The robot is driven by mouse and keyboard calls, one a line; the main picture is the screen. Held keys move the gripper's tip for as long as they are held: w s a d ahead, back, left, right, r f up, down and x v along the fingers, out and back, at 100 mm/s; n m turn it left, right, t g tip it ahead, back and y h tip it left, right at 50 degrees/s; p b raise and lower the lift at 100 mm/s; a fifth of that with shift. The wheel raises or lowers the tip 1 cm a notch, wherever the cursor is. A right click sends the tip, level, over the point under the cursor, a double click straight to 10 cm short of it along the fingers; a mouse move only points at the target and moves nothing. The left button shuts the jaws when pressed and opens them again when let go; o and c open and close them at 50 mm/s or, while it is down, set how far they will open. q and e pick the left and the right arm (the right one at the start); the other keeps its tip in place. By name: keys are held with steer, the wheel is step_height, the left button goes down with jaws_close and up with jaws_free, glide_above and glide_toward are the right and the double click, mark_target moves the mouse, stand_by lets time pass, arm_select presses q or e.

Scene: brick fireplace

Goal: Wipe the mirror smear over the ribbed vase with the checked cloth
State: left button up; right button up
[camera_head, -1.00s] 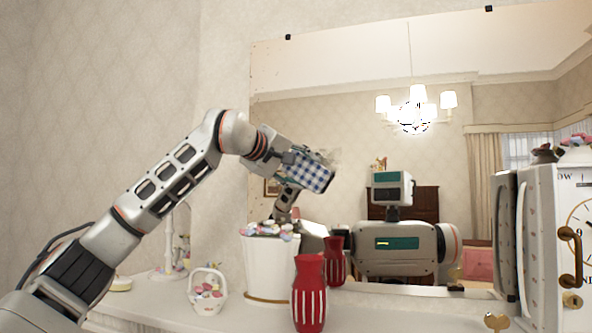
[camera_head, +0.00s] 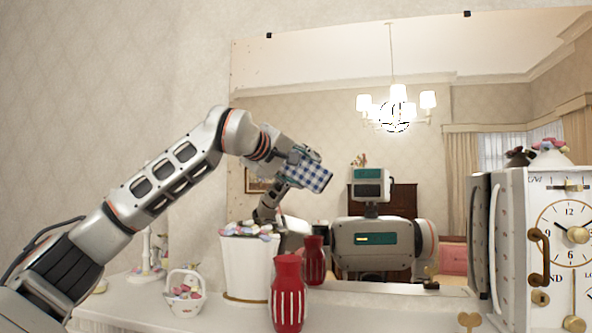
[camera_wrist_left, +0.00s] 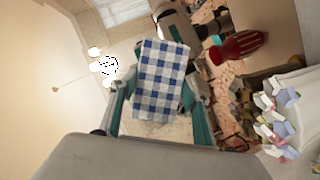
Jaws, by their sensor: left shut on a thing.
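The blue-and-white checked cloth (camera_head: 308,175) is held by my left gripper (camera_head: 292,167) in front of the mirror (camera_head: 440,110). In the left wrist view the cloth (camera_wrist_left: 160,82) hangs flat across the gripper's teal fingers. The gripper is shut on it. I cannot tell whether the cloth touches the glass. The red ribbed vase (camera_head: 288,298) with white stripes stands upright on the mantel, below the cloth. I cannot make out the smear now; the cloth and gripper may hide it. My right gripper is out of view.
A white pot with flowers (camera_head: 246,268) stands left of the vase, below my left forearm. A small white basket (camera_head: 186,292) stands further left. A white clock (camera_head: 560,240) stands at the right.

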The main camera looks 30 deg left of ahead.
mark_target(314, 162)
arm_select(q)
steer(key=shift+w+d, duration=0.15)
steer(key=shift+d, duration=0.65)
steer(key=shift+w+d, duration=0.15)
steer(key=shift+d, duration=0.6)
steer(key=shift+s+a, duration=0.25)
steer(key=shift+a, duration=0.95)
steer(key=shift+s+a, duration=0.2)
steer(key=shift+a, duration=1)
steer(key=shift+s+a+r, duration=0.85)
steer(key=shift+a+r, duration=0.15)
steer(key=shift+a, duration=2.45)
steer(key=shift+w+d, duration=0.45)
steer(key=shift+d, duration=1.5)
steer(key=shift+w+d, duration=0.5)
steer(key=shift+d, duration=1.45)
steer(key=shift+w+d, duration=0.45)
steer(key=shift+d, duration=1.5)
steer(key=s+a, duration=0.2)
steer(key=a, duration=0.9)
steer(key=shift+s+a, duration=0.4)
